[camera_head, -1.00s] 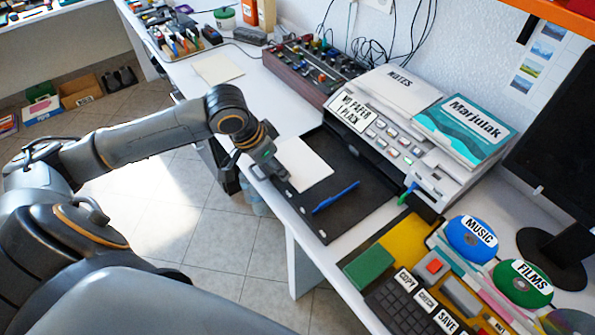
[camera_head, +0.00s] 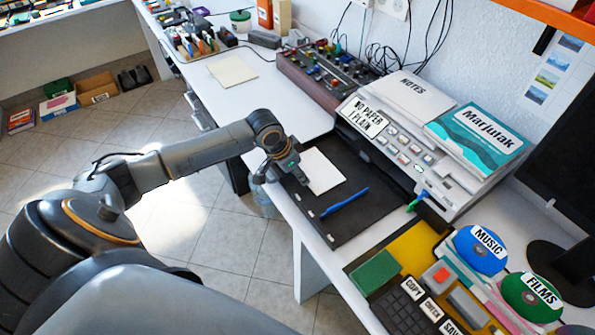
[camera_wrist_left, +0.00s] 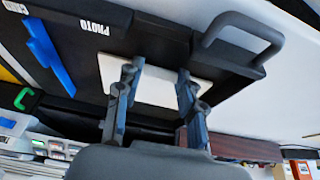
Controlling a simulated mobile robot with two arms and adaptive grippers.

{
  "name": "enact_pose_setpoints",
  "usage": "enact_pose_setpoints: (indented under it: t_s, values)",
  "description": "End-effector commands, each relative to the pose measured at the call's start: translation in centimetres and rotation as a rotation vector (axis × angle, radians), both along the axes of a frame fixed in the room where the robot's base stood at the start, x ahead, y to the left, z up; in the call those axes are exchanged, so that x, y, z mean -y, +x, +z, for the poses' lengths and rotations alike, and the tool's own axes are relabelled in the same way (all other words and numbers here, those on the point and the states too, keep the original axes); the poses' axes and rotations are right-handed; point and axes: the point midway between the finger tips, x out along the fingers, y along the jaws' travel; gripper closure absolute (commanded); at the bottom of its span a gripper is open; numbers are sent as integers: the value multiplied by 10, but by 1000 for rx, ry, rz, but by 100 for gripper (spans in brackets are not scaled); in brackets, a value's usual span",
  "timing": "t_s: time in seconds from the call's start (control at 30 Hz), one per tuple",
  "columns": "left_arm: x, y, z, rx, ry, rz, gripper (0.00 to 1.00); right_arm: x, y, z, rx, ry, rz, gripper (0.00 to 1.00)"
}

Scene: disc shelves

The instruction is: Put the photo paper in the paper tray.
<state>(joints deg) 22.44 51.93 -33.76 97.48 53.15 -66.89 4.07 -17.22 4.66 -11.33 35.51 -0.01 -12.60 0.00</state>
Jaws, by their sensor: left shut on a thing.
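The white photo paper (camera_head: 324,171) lies flat over the black paper tray (camera_head: 338,228), in the tray's left part, left of a blue divider (camera_head: 345,202). My left gripper (camera_head: 296,172) is at the tray's front edge, shut on the paper's near edge. In the left wrist view the paper (camera_wrist_left: 155,80) is between the two fingers (camera_wrist_left: 152,98). The tray's front edge there carries the labels "PHOTO" (camera_wrist_left: 95,28) and "CARD". Whether the paper touches the tray floor I cannot tell. My right gripper is not in view.
The printer (camera_head: 395,140) stands behind the tray, labelled "NO PAPER 1 PLAIN". A grey handle (camera_wrist_left: 240,32) sits close to the gripper. A keypad (camera_head: 405,305) and discs (camera_head: 480,248) are at the right. Free desk (camera_head: 270,100) lies left of the tray.

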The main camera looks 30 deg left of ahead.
Motion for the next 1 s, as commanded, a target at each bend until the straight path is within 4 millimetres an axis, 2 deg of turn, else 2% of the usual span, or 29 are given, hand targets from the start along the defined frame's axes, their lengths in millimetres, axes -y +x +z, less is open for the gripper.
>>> enact_pose_setpoints:
  t_s: [0.2,0.23,0.33,0.7,0.87,1.0]
  values:
    - [0,0,-3,0,0,0,93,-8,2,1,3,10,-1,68]
    - [0,0,-3,1,0,0,57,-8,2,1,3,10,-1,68]
    - [0,0,-3,0,0,0,39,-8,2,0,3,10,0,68]
    - [0,0,2,1,0,0,39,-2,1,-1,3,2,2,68]
    - [-5,-8,24,3,3,-1,39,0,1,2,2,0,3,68]
    - [-9,-19,52,2,3,-1,39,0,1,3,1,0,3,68]
